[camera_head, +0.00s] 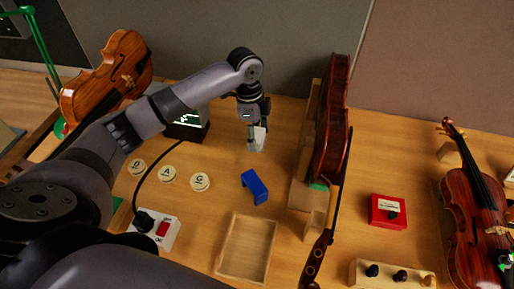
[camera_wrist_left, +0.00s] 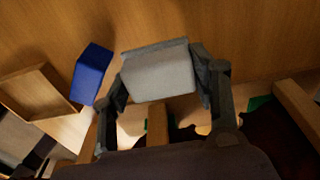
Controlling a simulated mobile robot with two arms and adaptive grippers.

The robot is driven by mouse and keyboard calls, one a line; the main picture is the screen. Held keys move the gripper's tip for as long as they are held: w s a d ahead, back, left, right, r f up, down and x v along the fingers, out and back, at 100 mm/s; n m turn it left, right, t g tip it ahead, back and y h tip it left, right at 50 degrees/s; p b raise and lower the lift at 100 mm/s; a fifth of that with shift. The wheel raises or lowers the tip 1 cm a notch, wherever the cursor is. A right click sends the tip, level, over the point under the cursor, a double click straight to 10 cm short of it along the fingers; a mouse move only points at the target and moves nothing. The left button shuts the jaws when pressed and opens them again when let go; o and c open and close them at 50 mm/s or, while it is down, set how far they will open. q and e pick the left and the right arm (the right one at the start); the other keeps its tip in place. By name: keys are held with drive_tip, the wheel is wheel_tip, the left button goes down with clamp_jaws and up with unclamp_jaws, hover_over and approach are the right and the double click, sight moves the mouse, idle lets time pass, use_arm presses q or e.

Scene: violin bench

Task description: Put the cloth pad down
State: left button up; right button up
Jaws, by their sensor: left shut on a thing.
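The cloth pad (camera_wrist_left: 160,78) is a pale grey block, seen in the left wrist view between the fingers of my left gripper (camera_wrist_left: 163,88). The gripper is shut on it from both sides. In the head view my left gripper (camera_head: 256,130) points down over the bench behind the blue block, and the pad (camera_head: 257,140) shows pale at its fingertips. I cannot tell whether the pad touches the bench. My right gripper is not in view.
A blue block (camera_head: 254,187) and a wooden tray (camera_head: 232,247) lie nearer on the bench. Round discs marked D (camera_head: 137,167), A (camera_head: 168,174) and G (camera_head: 200,182) lie left. A violin on edge (camera_head: 332,120) stands right of the gripper. A red box (camera_head: 388,211) is farther right.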

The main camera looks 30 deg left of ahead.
sight(258, 158)
use_arm(q)
wheel_tip(258, 158, down, 3)
drive_tip(key=shift+f, duration=0.1)
wheel_tip(258, 158, down, 4)
drive_tip(key=shift+r+p, duration=0.25)
drive_tip(key=shift+p, duration=0.15)
drive_tip(key=shift+f, duration=0.45)
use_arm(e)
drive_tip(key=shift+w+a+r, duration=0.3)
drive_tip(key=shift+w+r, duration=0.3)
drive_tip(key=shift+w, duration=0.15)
use_arm(q)
drive_tip(key=o, duration=1.1)
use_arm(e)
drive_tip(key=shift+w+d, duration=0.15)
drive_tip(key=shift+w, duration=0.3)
